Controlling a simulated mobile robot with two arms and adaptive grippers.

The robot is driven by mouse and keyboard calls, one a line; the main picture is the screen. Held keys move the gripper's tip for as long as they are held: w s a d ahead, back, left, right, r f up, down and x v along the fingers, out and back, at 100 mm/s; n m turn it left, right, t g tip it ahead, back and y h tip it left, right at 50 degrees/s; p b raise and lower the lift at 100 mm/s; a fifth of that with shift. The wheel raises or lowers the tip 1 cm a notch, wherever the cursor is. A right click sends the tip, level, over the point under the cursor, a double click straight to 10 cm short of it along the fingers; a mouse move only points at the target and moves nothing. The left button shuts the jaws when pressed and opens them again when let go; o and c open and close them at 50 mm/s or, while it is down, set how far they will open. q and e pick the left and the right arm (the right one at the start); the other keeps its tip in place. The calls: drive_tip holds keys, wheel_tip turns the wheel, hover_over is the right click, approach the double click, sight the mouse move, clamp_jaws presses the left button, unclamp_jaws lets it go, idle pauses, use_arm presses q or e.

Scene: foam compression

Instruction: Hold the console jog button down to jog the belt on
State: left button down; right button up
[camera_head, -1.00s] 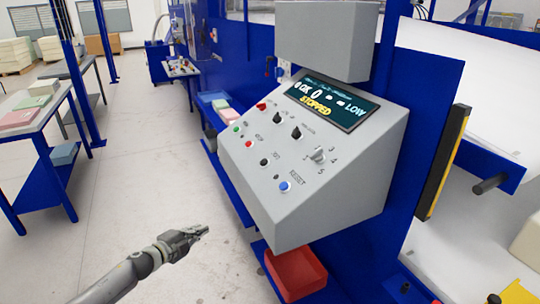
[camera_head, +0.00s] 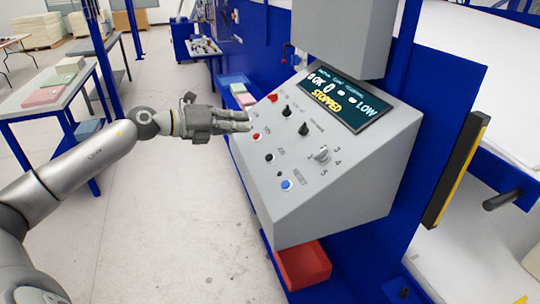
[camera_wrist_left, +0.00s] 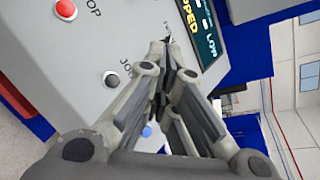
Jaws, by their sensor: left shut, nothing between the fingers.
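The grey sloped console (camera_head: 300,215) stands at the middle right. Its black jog button (camera_head: 269,157) sits below the red stop button (camera_head: 257,135), and in the left wrist view the jog button (camera_wrist_left: 111,79) shows beside its label, left of the fingers. My left gripper (camera_head: 249,121) is shut and empty at the console's upper left edge, up and left of the jog button. It hides the place of the green button. I cannot tell whether it touches the console. The console screen (camera_head: 338,98) reads STOPPED. My right gripper is not in view.
The console face also carries a blue reset button (camera_head: 287,184), a selector knob (camera_head: 321,154), black knobs and a red knob (camera_head: 272,98). A red bin (camera_head: 303,265) sits below the console. Open floor (camera_head: 170,215) lies to the left.

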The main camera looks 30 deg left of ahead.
sight(269, 157)
use_arm(q)
drive_tip(key=shift+w+d+f, duration=0.5)
drive_tip(key=shift+w+f, duration=0.1)
drive_tip(key=shift+f, duration=0.65)
drive_tip(key=shift+w+d+f, duration=0.5)
drive_tip(key=shift+w+f, duration=0.05)
drive_tip(key=shift+f, duration=0.7)
drive_tip(key=shift+w+d+f, duration=0.5)
drive_tip(key=shift+w+f, duration=0.1)
drive_tip(key=shift+f, duration=0.65)
drive_tip(key=shift+f, duration=0.1)
drive_tip(key=shift+w+d+f, duration=0.15)
drive_tip(key=shift+w+f, duration=0.05)
drive_tip(key=shift+f, duration=0.05)
